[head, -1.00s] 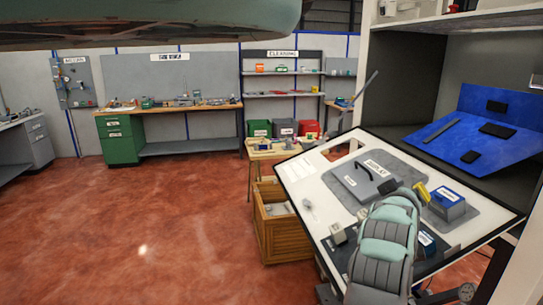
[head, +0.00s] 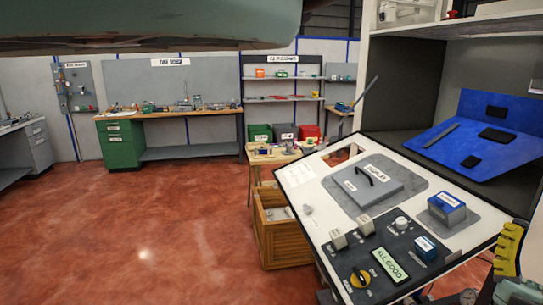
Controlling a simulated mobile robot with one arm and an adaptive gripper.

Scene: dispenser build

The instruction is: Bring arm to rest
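My gripper (head: 509,250) is at the lower right edge of the head view. A yellow ribbed finger shows upright beside the right edge of the slanted panel (head: 296,180). The opening between the fingers is not clear, and no held object shows. On the panel, a black control plate carries a green display (head: 391,264) that reads "ALL GOOD", a yellow-and-black knob (head: 360,278) and several small blocks. A grey lid with a black handle (head: 372,173) and a blue-topped box (head: 446,208) sit farther up.
A blue slanted board (head: 465,143) with black pieces stands in the cabinet at the right. A wooden crate (head: 284,243) and a small table (head: 262,157) stand left of the panel. A workbench (head: 170,115) lines the back wall. The red floor at the left is clear.

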